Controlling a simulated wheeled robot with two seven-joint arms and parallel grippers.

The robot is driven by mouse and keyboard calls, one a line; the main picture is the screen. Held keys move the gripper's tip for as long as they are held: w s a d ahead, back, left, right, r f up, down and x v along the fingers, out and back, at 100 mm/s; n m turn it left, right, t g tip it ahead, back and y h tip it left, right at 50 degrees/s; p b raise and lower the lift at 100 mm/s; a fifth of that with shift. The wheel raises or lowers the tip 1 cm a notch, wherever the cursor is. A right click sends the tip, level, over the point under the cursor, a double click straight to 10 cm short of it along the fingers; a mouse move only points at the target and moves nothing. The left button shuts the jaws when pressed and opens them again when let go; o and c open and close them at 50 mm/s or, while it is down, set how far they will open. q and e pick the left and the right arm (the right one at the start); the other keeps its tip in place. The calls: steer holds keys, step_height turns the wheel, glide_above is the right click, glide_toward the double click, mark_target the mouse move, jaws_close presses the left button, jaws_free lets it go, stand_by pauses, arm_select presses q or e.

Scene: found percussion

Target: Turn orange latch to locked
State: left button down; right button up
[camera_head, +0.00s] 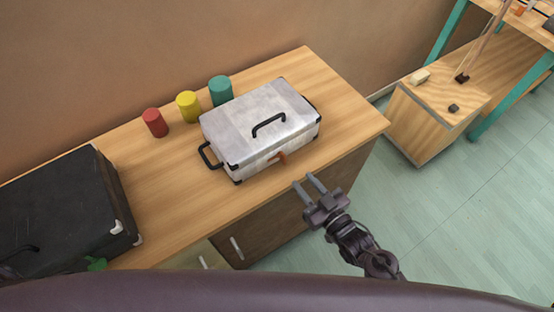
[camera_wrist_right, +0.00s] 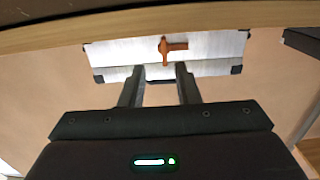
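The orange latch (camera_head: 279,157) is on the front face of a silver case (camera_head: 236,122), which stands closed on the wooden counter. In the right wrist view the latch (camera_wrist_right: 166,48) shows as a T shape, with a horizontal bar and a vertical part. My right gripper (camera_head: 309,182) is open and empty in front of the counter's edge, apart from the latch. In the wrist view its two fingers (camera_wrist_right: 159,72) stand apart on either side below the latch. My left gripper is not in view.
A dark case (camera_head: 62,210) with a green latch (camera_head: 96,264) lies at the left of the counter (camera_head: 185,195). Red (camera_head: 155,122), yellow (camera_head: 188,106) and teal (camera_head: 220,90) cylinders stand behind the silver case.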

mark_target(283, 158)
steer(key=x, duration=0.2)
steer(key=r+x, duration=0.1)
steer(key=x, duration=0.4)
steer(key=shift+a+r+p, duration=0.35)
steer(key=shift+r, duration=0.05)
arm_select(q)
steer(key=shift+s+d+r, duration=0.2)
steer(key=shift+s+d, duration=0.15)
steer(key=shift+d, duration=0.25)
arm_select(e)
steer(key=shift+w+a, duration=0.2)
steer(key=shift+w, duration=0.1)
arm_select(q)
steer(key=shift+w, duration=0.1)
arm_select(e)
jaws_close()
